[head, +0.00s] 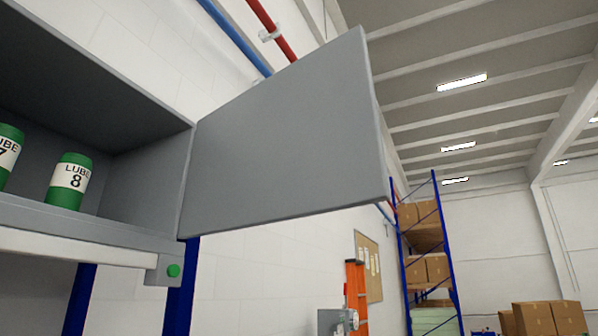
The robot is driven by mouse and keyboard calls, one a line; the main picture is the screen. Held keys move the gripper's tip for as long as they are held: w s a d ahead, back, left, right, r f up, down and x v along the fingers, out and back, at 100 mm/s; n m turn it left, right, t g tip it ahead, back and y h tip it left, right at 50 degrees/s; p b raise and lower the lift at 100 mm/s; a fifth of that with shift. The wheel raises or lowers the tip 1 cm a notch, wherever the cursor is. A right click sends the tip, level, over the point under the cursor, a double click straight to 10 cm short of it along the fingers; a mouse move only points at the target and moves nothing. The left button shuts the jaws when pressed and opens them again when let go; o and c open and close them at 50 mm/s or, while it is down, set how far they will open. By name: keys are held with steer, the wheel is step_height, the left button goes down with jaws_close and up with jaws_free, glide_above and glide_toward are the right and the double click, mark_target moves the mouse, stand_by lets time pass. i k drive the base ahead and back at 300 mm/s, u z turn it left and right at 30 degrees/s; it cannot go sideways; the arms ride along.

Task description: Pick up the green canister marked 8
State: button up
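The green canister marked 8 (69,181) stands upright inside an open grey cabinet (150,180) at the left of the head view. Its white label reads "LUBE 8". Its base is close behind the cabinet's front lip. A second green canister marked 7 (8,158) stands to its left, cut off by the picture's edge. My gripper is not in view.
The grey cabinet door (290,140) stands wide open to the right of the canisters. A small box with a green button (173,270) hangs below the shelf. Blue posts (181,295) support the cabinet. An orange ladder (356,295) and a rack with cartons (428,240) stand farther back.

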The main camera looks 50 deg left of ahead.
mark_target(69, 186)
steer(key=u, duration=0.75)
steer(key=i, duration=1.85)
steer(key=u, duration=3.5)
